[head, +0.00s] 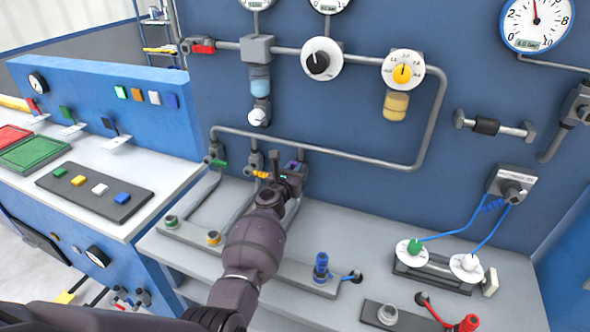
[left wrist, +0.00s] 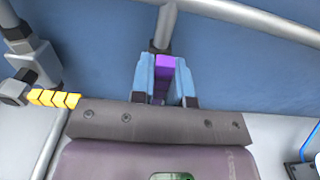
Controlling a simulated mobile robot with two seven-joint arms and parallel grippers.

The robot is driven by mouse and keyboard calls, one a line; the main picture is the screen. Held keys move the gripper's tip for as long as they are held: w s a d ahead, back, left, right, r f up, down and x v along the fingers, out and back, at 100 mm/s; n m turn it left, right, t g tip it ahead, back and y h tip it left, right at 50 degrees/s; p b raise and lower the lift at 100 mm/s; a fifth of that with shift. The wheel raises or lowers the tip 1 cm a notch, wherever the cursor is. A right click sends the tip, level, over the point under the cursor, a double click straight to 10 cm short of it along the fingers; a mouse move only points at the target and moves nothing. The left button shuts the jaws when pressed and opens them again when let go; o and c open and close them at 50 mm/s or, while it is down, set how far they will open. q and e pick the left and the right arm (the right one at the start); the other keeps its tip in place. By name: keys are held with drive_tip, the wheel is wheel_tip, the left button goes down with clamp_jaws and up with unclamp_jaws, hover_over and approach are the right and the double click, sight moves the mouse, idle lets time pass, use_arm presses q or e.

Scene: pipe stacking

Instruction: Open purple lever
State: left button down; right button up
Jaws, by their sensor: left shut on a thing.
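The purple lever (left wrist: 161,78) shows in the left wrist view between the two light-blue fingers of my left gripper (left wrist: 165,75). The fingers are shut on it, one on each side. A grey pipe rises behind the lever. In the head view my left gripper (head: 290,172) is at the rightmost of the valves under the long grey pipe. There the gripper mostly hides the lever. My right gripper is not in view.
The yellow lever (left wrist: 52,98) is close to the left of my gripper, and it also shows in the head view (head: 261,174). A green lever (head: 219,163) is further left. A blue fitting (head: 321,266) stands on the grey bench (head: 345,230) to the right.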

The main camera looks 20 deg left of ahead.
use_arm(q)
drive_tip(key=c, duration=1.1)
unclamp_jaws()
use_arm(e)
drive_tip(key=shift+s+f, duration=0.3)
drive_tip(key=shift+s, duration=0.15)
